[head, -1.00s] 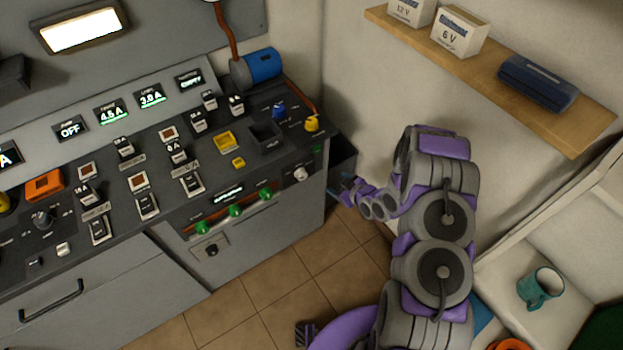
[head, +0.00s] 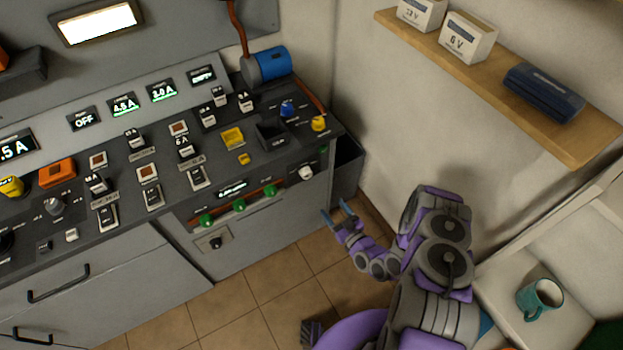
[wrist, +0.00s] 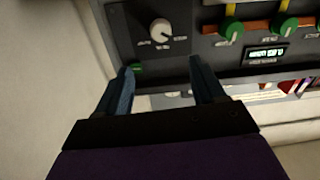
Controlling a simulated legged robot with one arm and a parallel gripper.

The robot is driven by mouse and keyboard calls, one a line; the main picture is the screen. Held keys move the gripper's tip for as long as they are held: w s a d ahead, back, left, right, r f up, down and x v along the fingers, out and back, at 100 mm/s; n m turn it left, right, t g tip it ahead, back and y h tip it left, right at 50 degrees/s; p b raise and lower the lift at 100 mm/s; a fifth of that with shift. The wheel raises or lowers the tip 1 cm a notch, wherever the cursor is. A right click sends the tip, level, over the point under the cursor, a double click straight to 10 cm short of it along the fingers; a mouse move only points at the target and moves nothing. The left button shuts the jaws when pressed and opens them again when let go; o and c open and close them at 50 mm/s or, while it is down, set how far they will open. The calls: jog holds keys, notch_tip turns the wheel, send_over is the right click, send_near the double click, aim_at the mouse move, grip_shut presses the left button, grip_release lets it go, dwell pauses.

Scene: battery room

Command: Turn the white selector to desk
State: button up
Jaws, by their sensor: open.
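The white selector (head: 306,172) is a small round knob at the right end of the console's front strip, right of the green knobs. It also shows in the wrist view (wrist: 160,30), upside down, with small label text around it that is too small to read. My gripper (head: 335,217) is open and empty, in front of and below the selector in the head view. In the wrist view my two blue fingers (wrist: 160,80) are spread apart, with the selector beyond them and between them, not touched.
Green knobs (head: 239,205) and a small lit display (head: 231,189) sit left of the selector. A dark bin (head: 347,165) stands beside the console's right end. A wooden shelf (head: 500,85) is on the wall. A teal mug (head: 540,297) stands at right. The tiled floor (head: 270,300) is clear in front.

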aim_at(308, 177)
jog(key=b+x, duration=0.4)
jog(key=x, duration=1.2)
jog(key=shift+a+f, duration=0.1)
jog(key=shift+c, duration=0.4)
jog(key=c, duration=1)
